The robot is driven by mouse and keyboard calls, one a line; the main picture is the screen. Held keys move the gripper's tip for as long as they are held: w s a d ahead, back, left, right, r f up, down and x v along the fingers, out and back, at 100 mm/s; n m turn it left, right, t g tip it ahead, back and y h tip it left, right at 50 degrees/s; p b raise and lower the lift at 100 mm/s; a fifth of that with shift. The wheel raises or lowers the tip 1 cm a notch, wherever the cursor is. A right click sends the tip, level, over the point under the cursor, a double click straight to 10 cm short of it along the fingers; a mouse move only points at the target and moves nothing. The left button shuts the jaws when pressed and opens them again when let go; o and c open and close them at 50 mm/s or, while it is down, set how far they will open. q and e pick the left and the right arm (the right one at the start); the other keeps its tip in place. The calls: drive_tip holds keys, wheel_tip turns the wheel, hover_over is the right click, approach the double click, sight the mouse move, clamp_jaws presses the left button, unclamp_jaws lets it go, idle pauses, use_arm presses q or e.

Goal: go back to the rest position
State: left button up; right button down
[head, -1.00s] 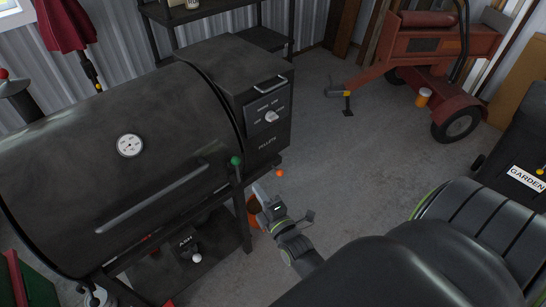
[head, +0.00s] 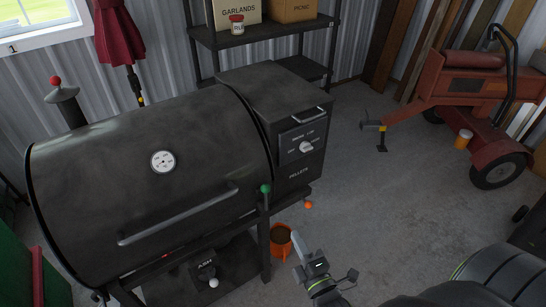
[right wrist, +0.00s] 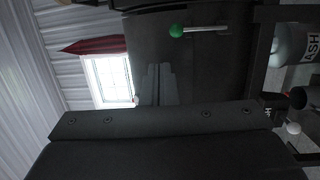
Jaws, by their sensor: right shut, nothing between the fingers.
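My right gripper (head: 302,254) is low in the middle of the head view, in front of the black pellet grill (head: 95,160). Its fingers are shut with nothing between them. It appears beside an orange bucket (head: 280,247) under the grill's right end; I cannot tell whether they touch. In the right wrist view the grey fingers (right wrist: 157,85) show in front of a dark surface, with a green knob (right wrist: 176,31) above them. My left gripper is not in view.
The grill has a green knob (head: 265,188) and an orange knob (head: 308,204) near my gripper. A black shelf (head: 262,31) with boxes stands behind. A red wheeled machine (head: 470,90) is at the right. Open concrete floor (head: 375,195) lies between.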

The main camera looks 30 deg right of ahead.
drive_tip(key=shift+f, duration=0.15)
drive_tip(key=s+d+f+m+g, duration=0.1)
drive_tip(key=s+f+m+g, duration=0.3)
drive_tip(key=f, duration=0.9)
drive_tip(key=s+f+m+g, duration=0.4)
drive_tip(key=f, duration=0.9)
drive_tip(key=s+d+f+m+g, duration=0.1)
drive_tip(key=s+f+m+g, duration=0.3)
drive_tip(key=s+f, duration=0.3)
drive_tip(key=s+d+f+m+g+y, duration=0.1)
drive_tip(key=s+f+m+g, duration=0.4)
drive_tip(key=s, duration=1.1)
wheel_tip(320, 180, down, 4)
drive_tip(key=shift+s+d+r+g, duration=0.3)
drive_tip(key=shift+s+d, duration=0.1)
drive_tip(key=shift+d, duration=0.2)
